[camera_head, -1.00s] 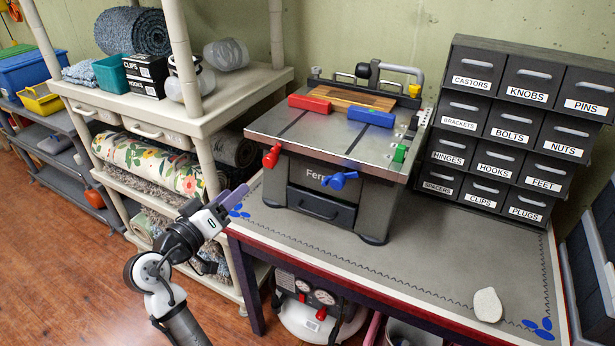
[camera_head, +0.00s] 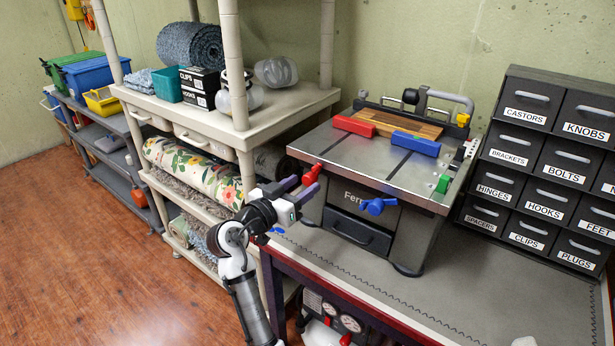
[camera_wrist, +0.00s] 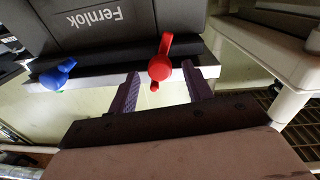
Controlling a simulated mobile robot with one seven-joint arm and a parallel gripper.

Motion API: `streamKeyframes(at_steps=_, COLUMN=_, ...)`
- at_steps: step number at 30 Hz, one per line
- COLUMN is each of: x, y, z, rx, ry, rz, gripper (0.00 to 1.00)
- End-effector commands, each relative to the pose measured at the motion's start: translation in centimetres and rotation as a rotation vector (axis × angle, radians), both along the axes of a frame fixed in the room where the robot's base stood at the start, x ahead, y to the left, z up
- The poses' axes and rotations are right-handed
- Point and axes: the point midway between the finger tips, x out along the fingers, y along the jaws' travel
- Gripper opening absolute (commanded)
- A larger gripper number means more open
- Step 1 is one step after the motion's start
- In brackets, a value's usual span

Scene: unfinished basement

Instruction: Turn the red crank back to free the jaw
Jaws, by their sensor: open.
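The bench machine marked "Fernlok" (camera_head: 384,172) stands on the workbench. Its red crank (camera_head: 312,174) sticks out at the left front corner. In the wrist view the red crank (camera_wrist: 160,64) lies between my finger tips, with a gap on both sides. My gripper (camera_head: 299,187) is open beside the crank; its purple fingers also show in the wrist view (camera_wrist: 163,84). I cannot tell whether they touch the crank.
A blue crank (camera_head: 377,206) is on the machine's front, and a green part (camera_head: 443,184) is at its right edge. A shelf rack (camera_head: 225,122) stands close on the left. Labelled drawers (camera_head: 545,165) stand at the right. The bench front is clear.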

Motion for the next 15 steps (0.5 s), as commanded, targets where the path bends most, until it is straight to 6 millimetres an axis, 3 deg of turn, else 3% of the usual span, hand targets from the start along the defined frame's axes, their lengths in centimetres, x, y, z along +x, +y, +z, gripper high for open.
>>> streamKeyframes(at_steps=6, x=1.9, y=-1.6, z=0.1, rx=0.0, ry=0.001, rz=-0.002, gripper=0.5)
streamKeyframes(at_steps=15, x=2.3, y=-1.8, z=0.0, rx=0.0, ry=0.0, rz=0.0, gripper=0.5)
